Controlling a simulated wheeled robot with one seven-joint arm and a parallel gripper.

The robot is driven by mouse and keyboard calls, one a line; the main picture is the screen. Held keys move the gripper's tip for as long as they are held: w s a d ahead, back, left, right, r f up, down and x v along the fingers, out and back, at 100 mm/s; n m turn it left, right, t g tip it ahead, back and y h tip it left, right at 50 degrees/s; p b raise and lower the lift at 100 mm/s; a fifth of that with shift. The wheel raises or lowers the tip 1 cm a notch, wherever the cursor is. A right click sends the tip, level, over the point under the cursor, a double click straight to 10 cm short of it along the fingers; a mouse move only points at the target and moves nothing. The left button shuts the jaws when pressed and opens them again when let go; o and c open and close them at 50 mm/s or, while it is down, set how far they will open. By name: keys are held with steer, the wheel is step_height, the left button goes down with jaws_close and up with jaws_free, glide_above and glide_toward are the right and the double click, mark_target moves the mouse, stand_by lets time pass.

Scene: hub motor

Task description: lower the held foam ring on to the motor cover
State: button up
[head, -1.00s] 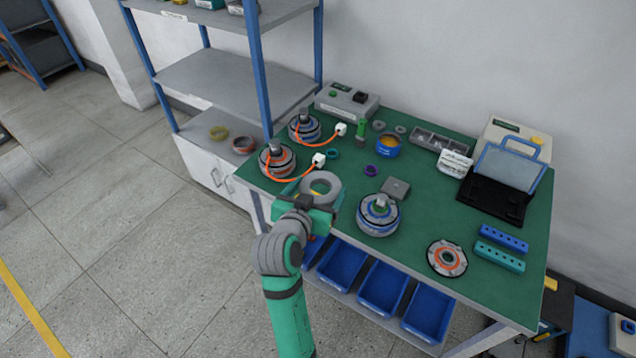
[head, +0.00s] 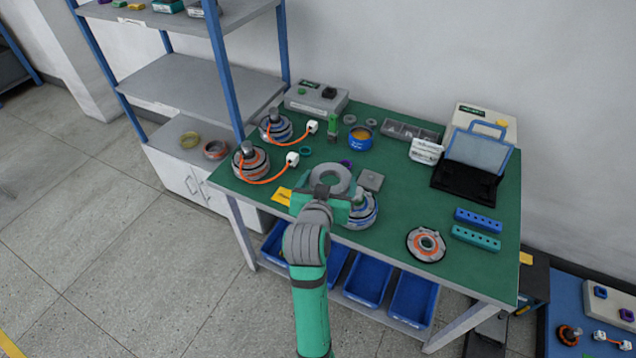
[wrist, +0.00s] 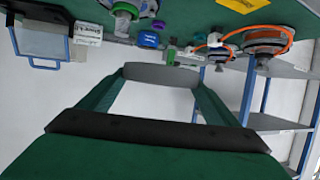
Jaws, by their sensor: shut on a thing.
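The grey foam ring (head: 325,176) is held roughly level above the table, in front of the middle. My gripper (head: 331,196) is shut on it; in the wrist view the ring (wrist: 165,76) shows edge-on between the two green fingers. The blue-and-grey motor (head: 366,214), likely the one with the cover, stands just right of and below my gripper in the head view. My gripper hides its left part and top, so I cannot tell the height between ring and cover. They look apart.
Two motors with orange cables (head: 250,162) stand at the table's left. A grey block (head: 370,180) lies behind the central motor. An orange-centred disc (head: 426,244) and two hole strips (head: 478,220) lie to the right. Blue bins (head: 368,277) sit below the front edge.

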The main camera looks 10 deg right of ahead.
glide_above(357, 194)
steer(key=shift+w+d, duration=0.15)
steer(key=shift+a+f, duration=0.2)
steer(key=shift+f, duration=1.1)
steer(key=shift+s+d+f, duration=0.15)
steer(key=shift+s+d, duration=0.05)
steer(key=shift+a+f, duration=0.1)
steer(key=shift+f, duration=0.1)
steer(key=shift+f, duration=1.55)
